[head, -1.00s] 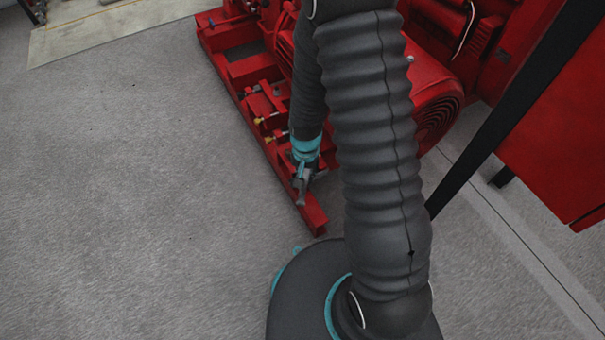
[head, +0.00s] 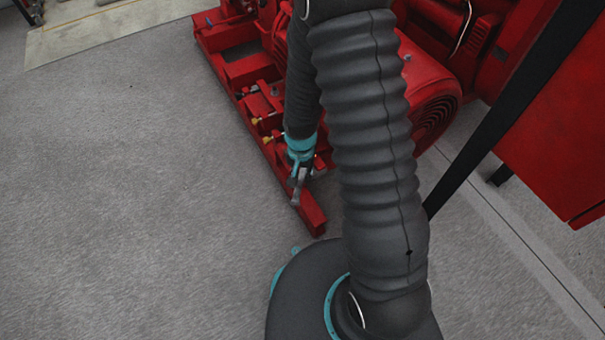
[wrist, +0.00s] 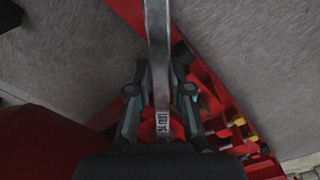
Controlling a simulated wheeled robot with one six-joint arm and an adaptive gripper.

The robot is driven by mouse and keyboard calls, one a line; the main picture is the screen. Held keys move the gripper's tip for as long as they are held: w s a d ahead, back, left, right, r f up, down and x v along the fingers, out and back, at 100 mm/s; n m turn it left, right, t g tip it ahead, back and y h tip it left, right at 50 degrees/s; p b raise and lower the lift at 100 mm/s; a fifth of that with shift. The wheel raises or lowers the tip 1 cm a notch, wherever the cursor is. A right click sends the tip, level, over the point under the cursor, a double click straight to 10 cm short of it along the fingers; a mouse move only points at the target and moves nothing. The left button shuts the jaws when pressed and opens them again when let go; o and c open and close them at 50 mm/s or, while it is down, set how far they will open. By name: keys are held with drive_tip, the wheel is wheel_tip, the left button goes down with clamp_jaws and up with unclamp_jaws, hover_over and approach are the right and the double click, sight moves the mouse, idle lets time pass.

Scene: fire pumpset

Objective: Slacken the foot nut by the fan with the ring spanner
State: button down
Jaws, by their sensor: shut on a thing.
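My gripper (wrist: 160,100) is shut on the grey metal ring spanner (wrist: 158,40), whose shank runs up out of the top of the wrist view. Markings show on the shank between the fingers. In the head view my gripper (head: 298,180) is small, over the near end of the red base frame, and the spanner (head: 296,196) shows as a short grey piece there. The ring end cannot be made out. The foot nut is not visible. The fan end of the red motor (head: 436,118) with its round grille is at right, partly behind my arm.
The red base frame (head: 315,216) runs from upper left to the near end, with yellow-tipped fittings (head: 267,139) along it. A red cabinet (head: 560,140) on black legs stands at right. The grey floor (head: 130,200) at left is clear.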

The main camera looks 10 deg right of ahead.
drive_tip(key=shift+r, duration=0.1)
idle(0.3)
drive_tip(key=shift+r+p, duration=1.75)
drive_tip(key=shift+r, duration=0.75)
drive_tip(key=shift+a, duration=0.1)
